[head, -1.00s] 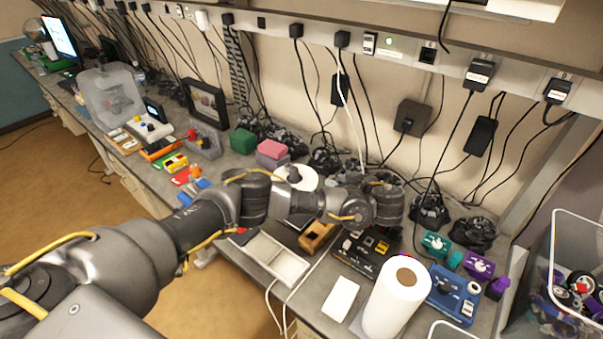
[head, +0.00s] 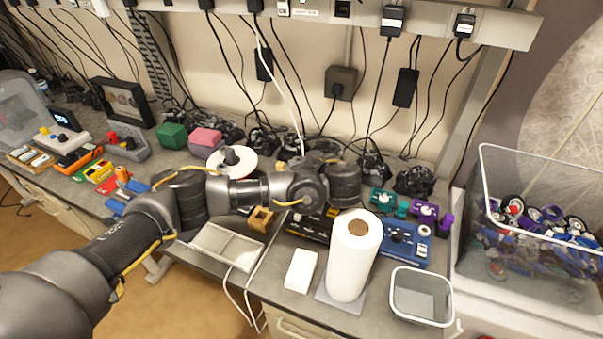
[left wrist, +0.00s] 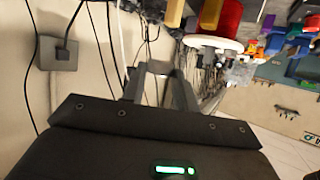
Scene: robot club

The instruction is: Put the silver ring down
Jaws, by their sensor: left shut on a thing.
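My left arm reaches across the workbench in the head view, and its hand (head: 345,183) is over the back of the bench, behind the paper roll. The fingers are hidden there by the hand. In the left wrist view the two fingers of my left gripper (left wrist: 159,72) are close together, shut on a small grey thing, which I take to be the silver ring (left wrist: 158,67). Its shape is hard to make out. My right gripper is not in view.
A white paper roll (head: 355,255) stands in front of the hand. A blue device (head: 402,243), an empty clear tub (head: 421,296) and a white spool (head: 240,165) are nearby. A clear bin of parts (head: 535,235) stands at right. Cables hang along the wall.

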